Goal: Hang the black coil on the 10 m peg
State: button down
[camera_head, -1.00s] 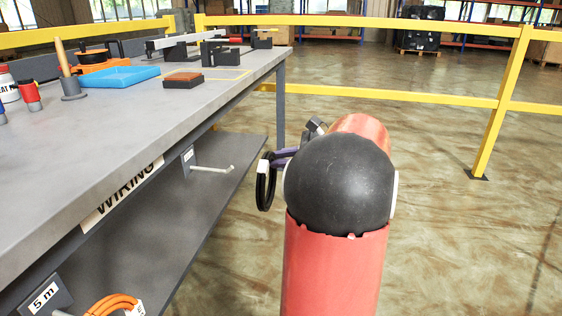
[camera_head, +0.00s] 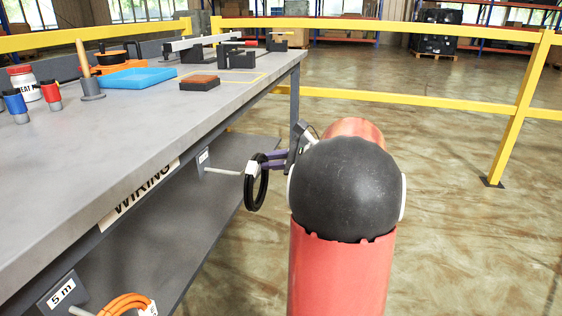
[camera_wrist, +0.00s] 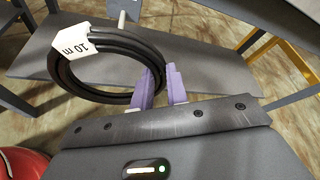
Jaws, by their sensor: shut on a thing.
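The black coil (camera_head: 257,186) hangs upright from my gripper (camera_head: 276,160), beside the bench's lower shelf. In the wrist view the coil (camera_wrist: 67,72) carries a white tag reading "10 m" (camera_wrist: 79,43). The purple fingers of my gripper (camera_wrist: 163,78) are shut on its near side. The pale peg (camera_head: 222,171) sticks out from a grey plate under the bench top; the plate's label is too small to read. The peg (camera_wrist: 122,18) also shows just beyond the coil in the wrist view. Its tip is close to the coil; I cannot tell whether it is inside the loop.
A "5 m" plate (camera_head: 62,291) with an orange coil (camera_head: 125,303) is at the near left. The grey bench top (camera_head: 150,130) overhangs the lower shelf (camera_head: 190,230) and holds several tools. A yellow rail (camera_head: 400,97) runs behind. Floor to the right is clear.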

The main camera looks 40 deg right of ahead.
jog(key=a+b+x, duration=0.1)
jog(key=b+x, duration=0.1)
jog(key=x, duration=0.5)
jog(key=shift+s+a+f, duration=0.15)
jog(key=shift+a, duration=0.05)
dwell(0.6)
dwell(0.6)
jog(key=c, duration=1.3)
grip_release()
jog(key=v, duration=0.7)
jog(key=shift+s+d, duration=0.15)
jog(key=shift+s, duration=0.2)
